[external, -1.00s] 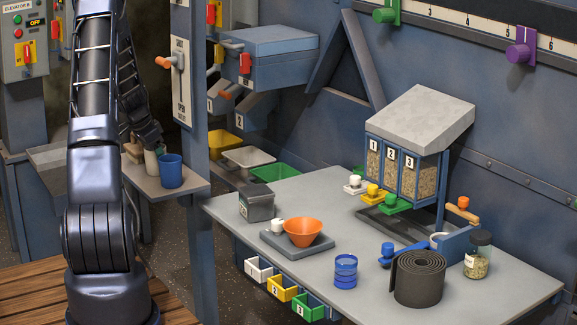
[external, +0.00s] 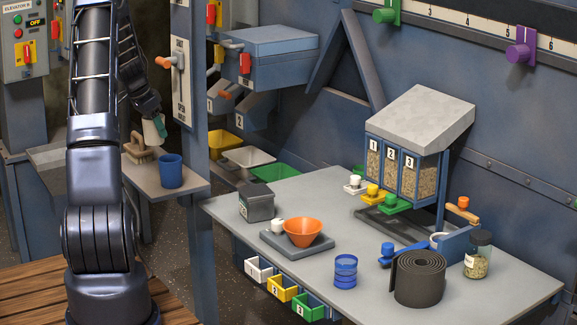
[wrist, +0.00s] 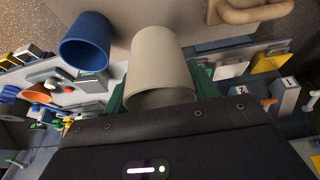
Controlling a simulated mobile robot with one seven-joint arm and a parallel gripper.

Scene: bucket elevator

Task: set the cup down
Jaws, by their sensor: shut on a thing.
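A beige cup (external: 153,131) is held in my gripper (external: 158,121), above the small grey side shelf (external: 188,190) at the left. It looks tilted and is clear of the shelf. In the wrist view the cup (wrist: 162,62) sits between the green fingers of my gripper (wrist: 161,86), which are shut on it. A dark blue cup (external: 171,171) stands upright on the shelf, to the right of and below the held cup; it also shows in the wrist view (wrist: 84,42). I cannot see whether the beige cup holds anything.
A wooden-handled brush (external: 138,150) lies on the shelf just behind and left of the blue cup. A blue post (external: 197,130) rises at the shelf's right side. The front left of the shelf is bare. The larger table (external: 420,285) holds several other objects.

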